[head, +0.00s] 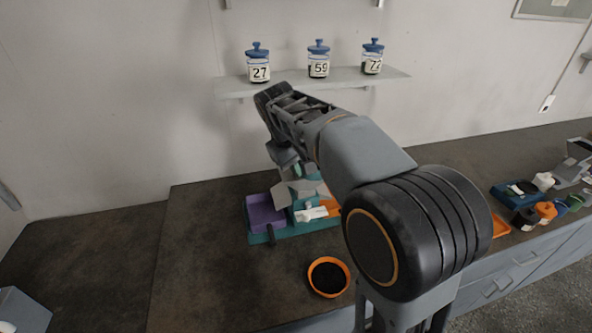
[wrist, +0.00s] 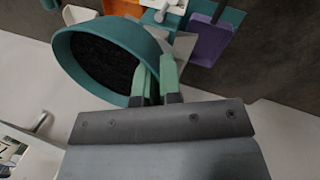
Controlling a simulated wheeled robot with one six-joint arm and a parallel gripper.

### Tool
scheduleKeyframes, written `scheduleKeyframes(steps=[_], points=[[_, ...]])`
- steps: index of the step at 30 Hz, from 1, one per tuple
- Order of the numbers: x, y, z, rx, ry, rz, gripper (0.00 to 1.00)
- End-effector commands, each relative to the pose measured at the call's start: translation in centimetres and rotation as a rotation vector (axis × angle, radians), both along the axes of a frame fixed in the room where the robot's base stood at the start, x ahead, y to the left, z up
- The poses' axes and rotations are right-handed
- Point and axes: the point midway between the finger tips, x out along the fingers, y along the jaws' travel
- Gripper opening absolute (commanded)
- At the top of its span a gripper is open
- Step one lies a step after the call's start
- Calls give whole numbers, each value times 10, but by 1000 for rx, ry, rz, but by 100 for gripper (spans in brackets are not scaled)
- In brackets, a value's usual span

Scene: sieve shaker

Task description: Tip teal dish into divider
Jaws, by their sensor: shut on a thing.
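The teal dish (wrist: 63,48) is held by its rim in the wrist view and is filled with dark grains. My gripper (wrist: 154,75) has its pale green fingers shut on the near right part of that rim. The divider (head: 298,193), a grey hopper on a teal base, stands on the bench in the head view. A purple bin (head: 264,212) is at its left and an orange bin (head: 331,207) at its right. In the wrist view, the dish partly covers the divider (wrist: 183,48). My arm hides most of the dish in the head view.
An orange bowl (head: 315,263) with dark contents stands in front of the divider. A wall shelf (head: 390,76) with lidded jars (head: 318,62) is behind my arm. Several small items crowd the bench at the right. The left bench is clear.

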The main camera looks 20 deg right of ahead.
Motion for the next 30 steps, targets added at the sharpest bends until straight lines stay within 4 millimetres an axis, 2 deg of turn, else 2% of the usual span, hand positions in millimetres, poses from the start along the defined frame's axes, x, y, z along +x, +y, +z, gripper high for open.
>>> scheduleKeyframes(steps=[30], points=[[99, -42, 3, -4, -1, 129, 0]])
